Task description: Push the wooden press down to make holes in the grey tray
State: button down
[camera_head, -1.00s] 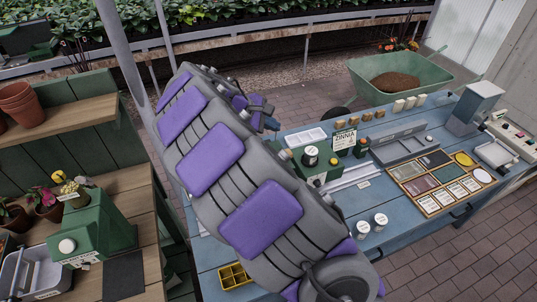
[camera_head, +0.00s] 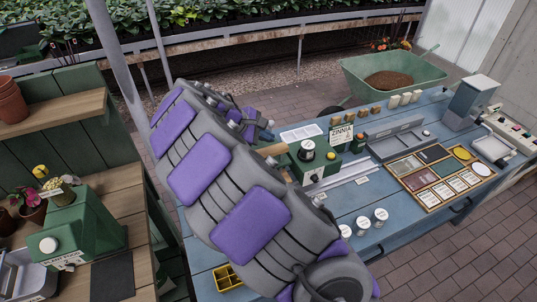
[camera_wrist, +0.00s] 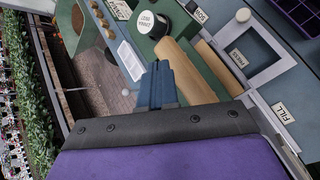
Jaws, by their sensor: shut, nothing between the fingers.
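My gripper (camera_wrist: 156,72) is shut and empty in the wrist view, its blue-grey fingers just left of a tan wooden cylinder (camera_wrist: 192,70) that looks like part of the wooden press. I cannot tell whether they touch. The same wooden piece (camera_head: 272,150) shows small in the head view, left of a green box with a dark round knob. My gripper (camera_head: 268,130) is small and partly hidden behind my arm there. A light grey frame (camera_wrist: 283,42) beside a PRESS label lies right of the cylinder; I cannot tell if it belongs to the grey tray. The press's underside is hidden.
The green box (camera_head: 303,168) stands close to my gripper. White-lidded jars (camera_head: 362,223), a wooden seed-packet tray (camera_head: 427,203) and a grey trough (camera_head: 390,149) occupy the blue bench. A yellow divided box (camera_head: 228,276) sits at its near left. A wooden bench (camera_head: 130,183) stands left.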

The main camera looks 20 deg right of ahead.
aim_at(267, 151)
jog(key=shift+f, duration=0.8)
jog(key=shift+f, duration=2.2)
dwell(3.2)
jog(key=shift+r, duration=0.1)
jog(key=shift+r+p, duration=1.65)
jog(key=shift+r, duration=0.5)
jog(key=shift+r, duration=0.1)
